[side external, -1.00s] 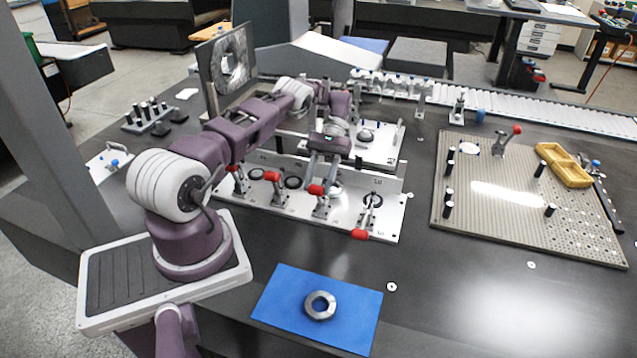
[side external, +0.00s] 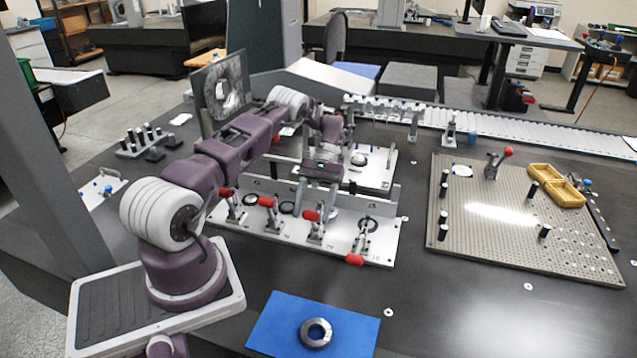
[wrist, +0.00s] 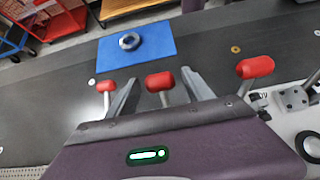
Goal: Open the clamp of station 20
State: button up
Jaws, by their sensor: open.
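A row of toggle clamps with red-tipped handles stands on a silver fixture plate (side external: 285,230). The third clamp from the left has its red handle (side external: 311,216) raised; the rightmost clamp's red handle (side external: 355,259) is tilted low toward the front. Station numbers on the plate are too small to read surely, so I cannot tell which is station 20. My gripper (side external: 312,206) is open, pointing down over the third clamp. In the wrist view, the middle red handle (wrist: 160,82) shows between the open fingers (wrist: 161,92). Other red handles show left (wrist: 106,86) and right (wrist: 255,67).
A blue mat (side external: 270,325) with a metal ring (side external: 316,333) lies in front of the plate. Raised handles (side external: 267,202) and (side external: 225,193) stand close on the left. A perforated board (side external: 480,235) with pegs and a yellow tray (side external: 556,187) lies right. Dark table between is clear.

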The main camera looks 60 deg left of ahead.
jog(key=s+d+f+t+y, duration=0.1)
jog(key=t+y, duration=0.1)
jog(key=s+d+f+t+y, duration=0.3)
jog(key=f+t+y, duration=0.1)
jog(key=t+y, duration=0.1)
jog(key=shift+s+d+f, duration=0.2)
jog(key=shift+s+d, duration=0.15)
jog(key=shift+d, duration=0.05)
jog(key=w+d+r+m+t, duration=0.1)
jog(key=d+r, duration=0.1)
jog(key=r, duration=0.6)
jog(key=w+d+r+m+t, duration=0.1)
jog(key=d+r, duration=0.1)
jog(key=r, duration=0.7)
jog(key=s+d+r+m+t, duration=0.2)
jog(key=s+d+r+m, duration=0.2)
jog(key=d+r, duration=0.6)
notch_tip(320, 180, up, 4)
jog(key=shift+s+f+y, duration=0.25)
jog(key=shift+s+y, duration=0.1)
jog(key=shift+y, duration=0.05)
jog(key=shift+d, duration=0.1)
